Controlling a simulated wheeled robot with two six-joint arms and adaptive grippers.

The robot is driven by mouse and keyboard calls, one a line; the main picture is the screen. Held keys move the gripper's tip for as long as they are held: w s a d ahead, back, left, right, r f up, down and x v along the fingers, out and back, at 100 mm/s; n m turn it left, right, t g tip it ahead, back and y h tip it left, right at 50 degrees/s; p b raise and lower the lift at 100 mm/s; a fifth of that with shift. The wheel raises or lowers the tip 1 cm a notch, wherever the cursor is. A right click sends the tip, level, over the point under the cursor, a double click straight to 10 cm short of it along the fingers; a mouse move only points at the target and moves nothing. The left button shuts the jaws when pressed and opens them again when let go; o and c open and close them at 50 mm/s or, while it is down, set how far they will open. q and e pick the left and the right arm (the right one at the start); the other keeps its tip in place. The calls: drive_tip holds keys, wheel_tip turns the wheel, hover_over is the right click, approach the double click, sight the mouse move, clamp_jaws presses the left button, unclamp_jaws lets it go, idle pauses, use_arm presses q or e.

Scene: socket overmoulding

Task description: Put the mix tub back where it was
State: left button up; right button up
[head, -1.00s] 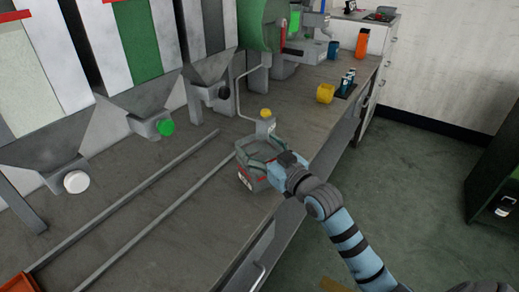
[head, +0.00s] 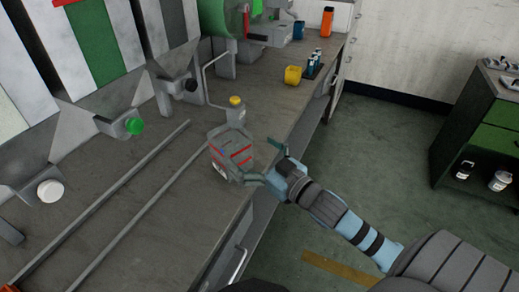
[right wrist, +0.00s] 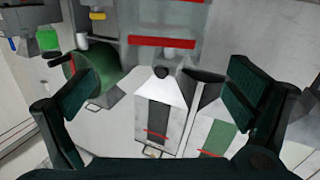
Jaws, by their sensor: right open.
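The mix tub (head: 231,152) is a grey tub with red bands. It stands upright on the bench near the front edge, just in front of a grey block with a yellow knob (head: 236,101). My right gripper (head: 264,163) is open and empty, its two dark green fingers spread just to the right of the tub, apparently clear of it. In the right wrist view, a grey surface with red bars, seemingly the tub (right wrist: 162,20), shows at the top beyond the spread fingers. My left gripper is not in view.
Two metal rails (head: 120,200) run along the bench left of the tub. Hoppers with a white cap (head: 50,191) and a green cap (head: 134,126) stand behind. A yellow cup (head: 293,75) stands farther along.

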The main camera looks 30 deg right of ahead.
use_arm(q)
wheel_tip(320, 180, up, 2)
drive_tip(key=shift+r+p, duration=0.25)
drive_tip(key=shift+p, duration=0.4)
use_arm(e)
drive_tip(key=s, duration=0.3)
drive_tip(key=shift+s+d+r, duration=0.15)
drive_tip(key=shift+d, duration=0.05)
